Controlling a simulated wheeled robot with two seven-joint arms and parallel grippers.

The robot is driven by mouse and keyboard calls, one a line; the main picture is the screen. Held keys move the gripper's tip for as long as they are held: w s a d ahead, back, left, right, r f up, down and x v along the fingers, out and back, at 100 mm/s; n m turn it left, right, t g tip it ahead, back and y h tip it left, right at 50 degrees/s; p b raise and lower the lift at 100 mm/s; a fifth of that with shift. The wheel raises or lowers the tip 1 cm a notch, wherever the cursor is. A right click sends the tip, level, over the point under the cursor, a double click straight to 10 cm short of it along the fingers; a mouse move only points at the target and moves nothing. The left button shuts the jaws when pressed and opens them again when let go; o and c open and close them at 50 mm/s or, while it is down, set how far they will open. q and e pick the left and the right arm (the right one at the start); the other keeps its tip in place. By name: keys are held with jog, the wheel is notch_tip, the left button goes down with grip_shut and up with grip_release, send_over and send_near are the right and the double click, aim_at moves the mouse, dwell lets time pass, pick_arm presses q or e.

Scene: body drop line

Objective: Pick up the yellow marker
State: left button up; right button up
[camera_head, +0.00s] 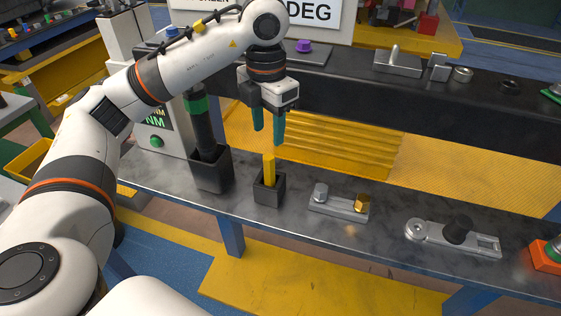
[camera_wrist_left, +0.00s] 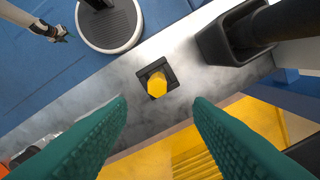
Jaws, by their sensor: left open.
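The yellow marker (camera_head: 268,168) stands upright in a small dark square holder (camera_head: 270,188) on the grey metal bench. In the left wrist view the marker (camera_wrist_left: 157,85) shows end-on inside its holder, ahead of the fingers and midway between them. My left gripper (camera_head: 267,131) is open and empty, with teal fingers pointing down. The teal fingers also show in the left wrist view (camera_wrist_left: 160,108). My right gripper is not seen in the head view.
A dark tool with a green band (camera_head: 200,125) stands in a larger black holder (camera_head: 212,172) left of the marker. A metal plate with two bolts (camera_head: 339,204) and a grey bracket (camera_head: 452,239) lie to the right. A black rail (camera_head: 340,85) runs behind the bench.

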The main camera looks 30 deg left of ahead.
pick_arm(q)
send_over(269, 169)
jog(key=f, duration=0.3)
jog(key=a+f, duration=0.1)
jog(key=f, duration=0.1)
jog(key=shift+w+p, duration=0.3)
jog(key=shift+p, duration=0.05)
jog(key=shift+f, duration=0.4)
jog(key=shift+w+f, duration=0.15)
jog(key=shift+f, duration=0.1)
notch_tip(269, 169, down, 4)
jog(key=shift+d+f+p, duration=0.1)
jog(key=shift+f+p, duration=0.1)
jog(key=shift+p, duration=0.85)
jog(key=shift+f, duration=0.4)
jog(key=shift+w, duration=0.1)
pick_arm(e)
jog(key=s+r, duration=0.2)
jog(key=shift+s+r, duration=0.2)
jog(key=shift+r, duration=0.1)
pick_arm(q)
jog(key=shift+c, duration=0.5)
grip_shut()
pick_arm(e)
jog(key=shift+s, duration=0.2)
pick_arm(q)
jog(key=shift+r, duration=0.1)
